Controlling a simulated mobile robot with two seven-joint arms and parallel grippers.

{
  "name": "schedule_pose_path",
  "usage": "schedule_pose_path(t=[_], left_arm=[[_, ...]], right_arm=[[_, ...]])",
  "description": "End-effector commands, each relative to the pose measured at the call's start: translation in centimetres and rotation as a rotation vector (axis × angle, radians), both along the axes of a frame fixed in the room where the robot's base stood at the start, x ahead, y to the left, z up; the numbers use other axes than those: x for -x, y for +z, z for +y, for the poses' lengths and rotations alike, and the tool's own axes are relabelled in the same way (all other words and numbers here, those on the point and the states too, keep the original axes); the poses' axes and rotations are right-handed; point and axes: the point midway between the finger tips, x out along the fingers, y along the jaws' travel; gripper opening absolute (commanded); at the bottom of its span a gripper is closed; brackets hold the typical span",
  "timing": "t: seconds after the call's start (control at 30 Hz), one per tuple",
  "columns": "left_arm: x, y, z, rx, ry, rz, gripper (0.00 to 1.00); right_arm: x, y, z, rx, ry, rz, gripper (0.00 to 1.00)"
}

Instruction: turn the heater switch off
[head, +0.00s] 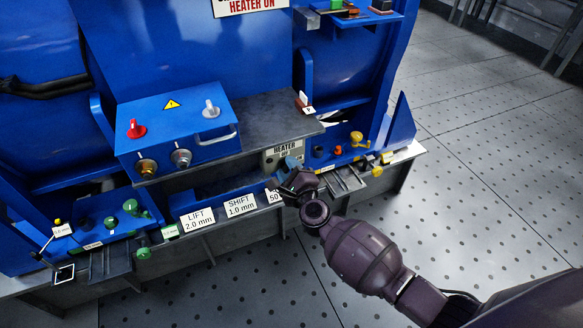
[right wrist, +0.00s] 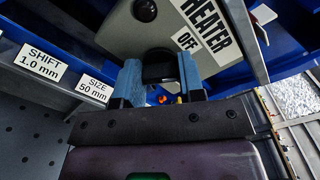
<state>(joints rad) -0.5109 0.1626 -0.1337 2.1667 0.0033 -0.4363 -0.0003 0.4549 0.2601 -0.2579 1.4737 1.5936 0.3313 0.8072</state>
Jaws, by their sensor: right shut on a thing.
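The heater switch box is a beige housing (head: 268,162) at the right end of the bench, under the grey plate. In the right wrist view the box (right wrist: 135,35) carries a white HEATER label with OFF below it (right wrist: 203,28). The black switch knob (right wrist: 159,68) sticks out of its lower face. My right gripper (right wrist: 160,75) has its blue fingers on either side of the knob and is shut on it. In the head view this gripper (head: 291,165) is at the box and hides the knob. My left gripper is not in view.
A blue panel (head: 175,125) with a red knob (head: 136,129), a white knob (head: 210,109) and a handle is left of the box. Signs for LIFT (head: 198,220) and SHIFT (head: 240,205) line the front edge. Yellow fittings (head: 357,138) lie right. The floor is clear.

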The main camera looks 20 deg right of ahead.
Motion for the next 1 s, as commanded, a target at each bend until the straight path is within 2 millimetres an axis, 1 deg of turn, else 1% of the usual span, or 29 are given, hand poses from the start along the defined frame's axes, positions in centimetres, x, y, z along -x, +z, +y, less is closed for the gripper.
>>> schedule_pose_path(t=[0.03,0.2,0.5,0.7,1.0], left_arm=[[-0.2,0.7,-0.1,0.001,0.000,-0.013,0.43],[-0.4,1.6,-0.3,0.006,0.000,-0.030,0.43],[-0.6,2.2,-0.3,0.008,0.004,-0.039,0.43],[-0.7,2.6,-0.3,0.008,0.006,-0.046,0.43],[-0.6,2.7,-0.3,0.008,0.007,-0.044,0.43]], right_arm=[[-0.1,0.5,0.0,0.043,-0.001,-0.005,0.12],[-0.1,0.4,0.1,0.200,0.001,-0.010,0.12],[0.0,0.1,0.0,0.425,0.000,-0.015,0.12],[0.0,0.0,0.0,0.520,0.000,-0.018,0.12],[0.1,-0.2,0.0,0.575,0.001,-0.018,0.12]])
